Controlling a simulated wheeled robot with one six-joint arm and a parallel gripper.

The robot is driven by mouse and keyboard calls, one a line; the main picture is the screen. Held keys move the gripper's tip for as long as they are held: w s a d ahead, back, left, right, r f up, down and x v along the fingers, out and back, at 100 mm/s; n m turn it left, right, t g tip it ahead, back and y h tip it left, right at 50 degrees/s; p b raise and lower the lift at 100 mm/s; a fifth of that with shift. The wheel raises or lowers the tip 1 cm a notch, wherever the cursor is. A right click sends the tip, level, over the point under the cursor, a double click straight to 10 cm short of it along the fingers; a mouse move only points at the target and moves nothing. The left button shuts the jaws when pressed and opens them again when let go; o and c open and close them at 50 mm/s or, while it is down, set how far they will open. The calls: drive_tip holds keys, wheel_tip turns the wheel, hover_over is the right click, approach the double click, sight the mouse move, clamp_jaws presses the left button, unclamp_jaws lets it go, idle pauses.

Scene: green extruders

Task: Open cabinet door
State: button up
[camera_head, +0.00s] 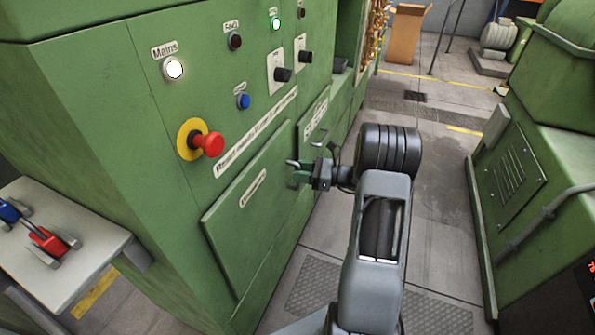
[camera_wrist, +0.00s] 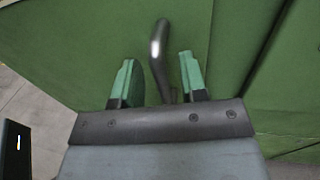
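The green cabinet door (camera_head: 247,208) is on the front of the large green machine, with a label on it. Its panel lies flush with the machine front in the head view; I see no clear gap. A grey bar handle (camera_wrist: 158,48) stands out from the green panel in the wrist view. My gripper (camera_head: 297,172) is at the right edge of this door. In the wrist view my gripper's green fingers (camera_wrist: 158,76) are apart, one on each side of the handle, with space between them and the bar. The handle's lower end is hidden behind the gripper body.
A red emergency button (camera_head: 208,144) sticks out above the door. A second small panel (camera_head: 314,122) with a handle is to the right. Another green machine (camera_head: 545,150) stands at the right across a clear floor aisle (camera_head: 435,190). A white table (camera_head: 62,240) is at the left.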

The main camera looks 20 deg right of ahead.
drive_tip(key=shift+w+a, duration=0.35)
drive_tip(key=shift+a, duration=0.15)
clamp_jaws()
idle(0.3)
